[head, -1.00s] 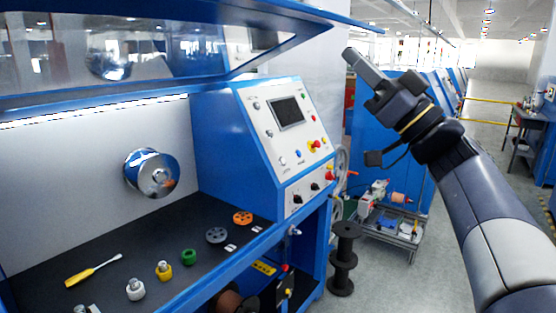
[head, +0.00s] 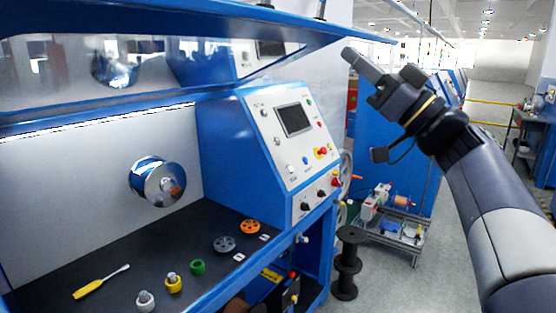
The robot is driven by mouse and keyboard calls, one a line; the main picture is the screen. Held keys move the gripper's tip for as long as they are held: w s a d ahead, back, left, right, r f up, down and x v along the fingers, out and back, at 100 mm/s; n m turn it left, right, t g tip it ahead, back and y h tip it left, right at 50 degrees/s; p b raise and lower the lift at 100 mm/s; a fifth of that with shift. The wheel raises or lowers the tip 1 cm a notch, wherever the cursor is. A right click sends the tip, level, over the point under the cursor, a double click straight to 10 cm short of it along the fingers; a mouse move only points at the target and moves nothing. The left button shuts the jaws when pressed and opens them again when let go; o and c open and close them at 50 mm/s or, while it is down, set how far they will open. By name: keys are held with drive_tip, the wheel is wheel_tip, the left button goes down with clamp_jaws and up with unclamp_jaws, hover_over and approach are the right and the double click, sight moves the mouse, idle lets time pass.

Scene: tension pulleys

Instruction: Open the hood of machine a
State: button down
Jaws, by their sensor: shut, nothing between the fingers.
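Machine a stands at the left, a blue cabinet with a control panel (head: 292,142). Its hood (head: 200,34), a blue frame with a clear window, is raised above the work bay, its edge running across the top of the view. My gripper (head: 348,54) is shut and empty. It is to the right of the control panel, beside the right end of the hood's edge. I cannot tell how far apart in depth they are.
On the dark bay floor lie a screwdriver (head: 100,282), a grey pulley (head: 224,244), an orange pulley (head: 250,227) and small rollers. A metal drum (head: 157,179) sits on the back wall. A black spool stack (head: 347,262) and a low cart (head: 392,226) stand on the floor at right.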

drive_tip(key=shift+w+a+r+p, duration=0.1)
drive_tip(key=shift+r+p, duration=0.4)
drive_tip(key=shift+r, duration=0.15)
drive_tip(key=shift+w+a+r+p, duration=0.1)
drive_tip(key=shift+r+p, duration=0.35)
drive_tip(key=shift+r, duration=0.2)
drive_tip(key=shift+f, duration=0.1)
